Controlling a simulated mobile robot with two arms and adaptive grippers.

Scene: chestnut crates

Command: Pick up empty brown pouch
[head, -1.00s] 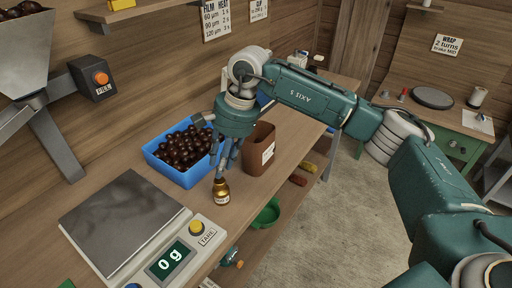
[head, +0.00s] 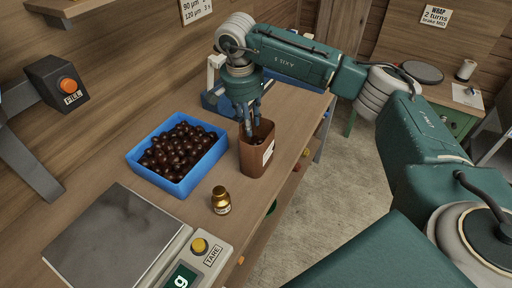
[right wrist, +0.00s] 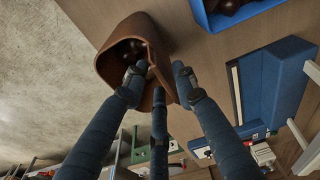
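The brown pouch (head: 256,157) with a white label stands upright and open-topped on the bench, right of the blue crate. It also shows in the right wrist view (right wrist: 112,72), where a few dark rounded shapes appear inside its mouth. My left gripper is not in view.
A blue crate (head: 136,157) full of chestnuts stands left of the pouch. A blue device (head: 215,98) is behind. The bench edge lies close right of the pouch.

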